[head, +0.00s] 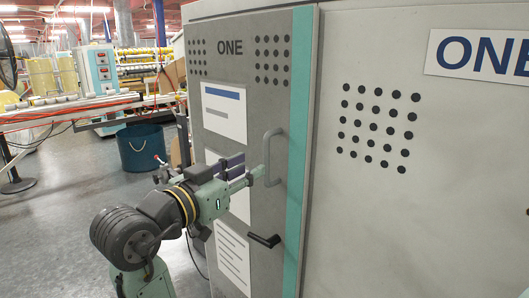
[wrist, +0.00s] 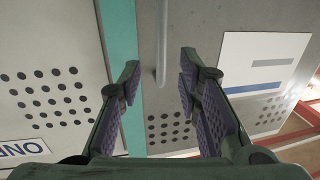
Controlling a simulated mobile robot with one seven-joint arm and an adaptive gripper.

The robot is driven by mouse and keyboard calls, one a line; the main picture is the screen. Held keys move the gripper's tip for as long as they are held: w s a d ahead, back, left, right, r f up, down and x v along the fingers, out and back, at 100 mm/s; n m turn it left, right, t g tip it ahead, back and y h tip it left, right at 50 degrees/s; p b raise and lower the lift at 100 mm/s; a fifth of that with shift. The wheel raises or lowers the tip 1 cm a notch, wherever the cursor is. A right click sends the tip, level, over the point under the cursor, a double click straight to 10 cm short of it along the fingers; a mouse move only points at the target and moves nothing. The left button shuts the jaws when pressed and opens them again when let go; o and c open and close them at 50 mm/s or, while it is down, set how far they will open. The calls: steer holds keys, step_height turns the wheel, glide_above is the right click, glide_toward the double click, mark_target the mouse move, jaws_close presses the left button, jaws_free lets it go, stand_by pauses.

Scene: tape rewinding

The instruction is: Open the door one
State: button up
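Door one (head: 215,95) is a tall grey cabinet door marked "ONE" and looks shut. A grey vertical bar handle (head: 266,150) sits near its right edge. In the wrist view the handle (wrist: 161,45) runs down from the top, lined up with the gap between my fingers. My gripper (head: 246,172) is open at the handle's lower part, with its fingers pointing at the door. In the wrist view my gripper (wrist: 160,72) has one finger on each side of the handle's line, with clear space on both sides. Whether the fingertips reach past the bar is unclear.
A black lever (head: 264,240) sticks out of the door below my gripper. A teal strip (head: 299,130) edges the door, and a wide grey panel (head: 430,210) stands to its right. A blue bin (head: 141,147) stands behind on the left. The floor (head: 60,220) at the left is mostly clear.

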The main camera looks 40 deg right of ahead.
mark_target(265, 158)
steer(key=p+x, duration=0.1)
steer(key=x, duration=0.6)
steer(key=shift+w+d+p, duration=0.15)
steer(key=shift+d+p, duration=0.2)
steer(key=shift+c, duration=0.2)
jaws_close()
